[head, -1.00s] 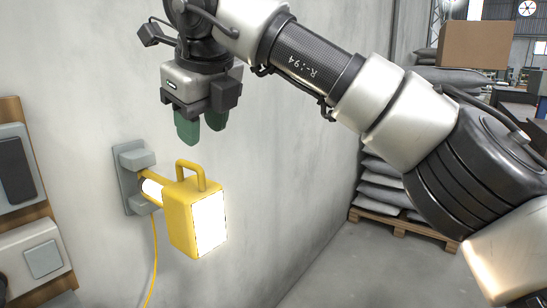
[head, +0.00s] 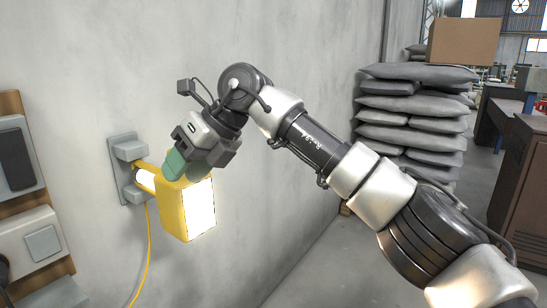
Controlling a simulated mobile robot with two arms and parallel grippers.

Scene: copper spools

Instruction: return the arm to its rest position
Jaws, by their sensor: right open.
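My right arm comes in from the lower right. Its gripper (head: 176,163) is tilted, with green fingertips pointing down and left. The fingers look open and empty, though the gap between them is hard to see. In the picture they overlap the top of a yellow work lamp (head: 172,212) and hide its carry handle. I cannot tell whether they touch it. The lamp is lit and sits in a grey wall bracket (head: 127,168). My left gripper is out of view.
A yellow cable (head: 149,250) hangs below the lamp. A wooden board (head: 18,105) with switch boxes is at the left. Stacked grey sacks (head: 410,135) with a cardboard box (head: 464,40) behind stand right of the arm. A brown cabinet (head: 520,190) is at the far right.

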